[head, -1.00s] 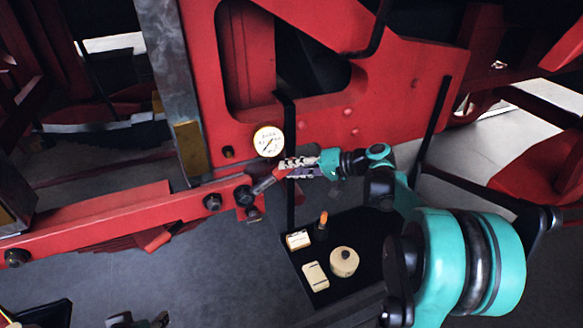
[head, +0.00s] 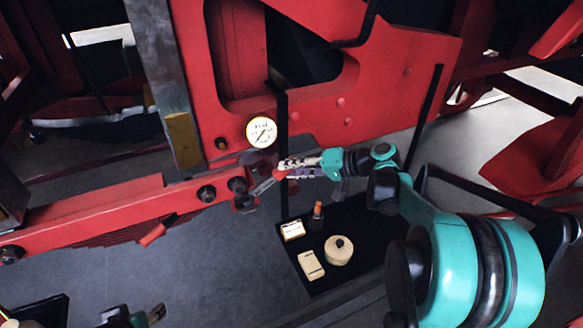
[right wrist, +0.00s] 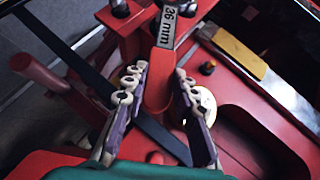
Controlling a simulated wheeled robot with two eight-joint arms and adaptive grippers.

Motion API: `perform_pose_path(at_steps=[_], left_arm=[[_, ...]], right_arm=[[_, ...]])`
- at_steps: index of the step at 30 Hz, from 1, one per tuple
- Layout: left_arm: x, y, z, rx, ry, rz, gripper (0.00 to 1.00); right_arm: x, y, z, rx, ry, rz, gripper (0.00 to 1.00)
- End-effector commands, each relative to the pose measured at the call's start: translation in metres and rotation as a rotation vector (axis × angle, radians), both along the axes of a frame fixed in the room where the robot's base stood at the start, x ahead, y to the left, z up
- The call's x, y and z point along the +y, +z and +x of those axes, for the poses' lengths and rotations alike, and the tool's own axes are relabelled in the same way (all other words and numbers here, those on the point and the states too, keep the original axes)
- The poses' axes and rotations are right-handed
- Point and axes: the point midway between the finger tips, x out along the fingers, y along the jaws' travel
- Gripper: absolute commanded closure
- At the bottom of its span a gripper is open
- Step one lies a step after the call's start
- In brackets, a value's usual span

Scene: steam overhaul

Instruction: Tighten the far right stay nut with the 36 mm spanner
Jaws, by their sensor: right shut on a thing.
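My right gripper (head: 287,170) is shut on the red handle of the spanner (head: 265,187). In the right wrist view the handle sits between the finger pads (right wrist: 158,95), and the grey shank (right wrist: 168,27) reads "36 mm". The spanner points left and down toward a group of dark nuts at the end of the red beam. One nut (head: 237,185) is beside the spanner's head; I cannot tell whether the jaw is around it. Another nut (head: 207,193) sits further left. Part of my left gripper (head: 156,313) shows at the bottom left; its jaws are unclear.
A white dial gauge (head: 261,132) is close above the spanner. A black tray (head: 345,275) below my right gripper bears two pale boxes, a round tin (head: 338,250) and an orange-topped bottle (head: 317,211). Thin black posts (head: 283,150) stand near the gripper.

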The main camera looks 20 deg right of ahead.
Motion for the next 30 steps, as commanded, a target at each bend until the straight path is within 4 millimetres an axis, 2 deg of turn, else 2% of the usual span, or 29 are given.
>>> perform_pose_path(at_steps=[8,18,22,26,30], left_arm=[[0.000,0.001,0.000,0.000,0.000,0.000,0.48],[0.000,0.003,0.000,0.000,0.000,0.000,0.48],[0.000,0.004,0.000,0.000,0.000,0.000,0.48],[0.000,0.005,0.000,0.000,0.000,0.000,0.48],[0.000,0.007,0.000,0.000,0.000,0.000,0.48]], right_arm=[[0.000,0.001,-0.004,-0.001,-0.001,0.002,1.00],[-0.001,0.001,-0.035,-0.001,-0.001,0.002,1.00],[0.000,0.001,-0.040,-0.001,0.001,0.002,1.00],[0.013,0.001,-0.040,-0.001,0.002,0.002,1.00],[0.035,0.001,-0.041,-0.001,0.004,0.001,1.00]])
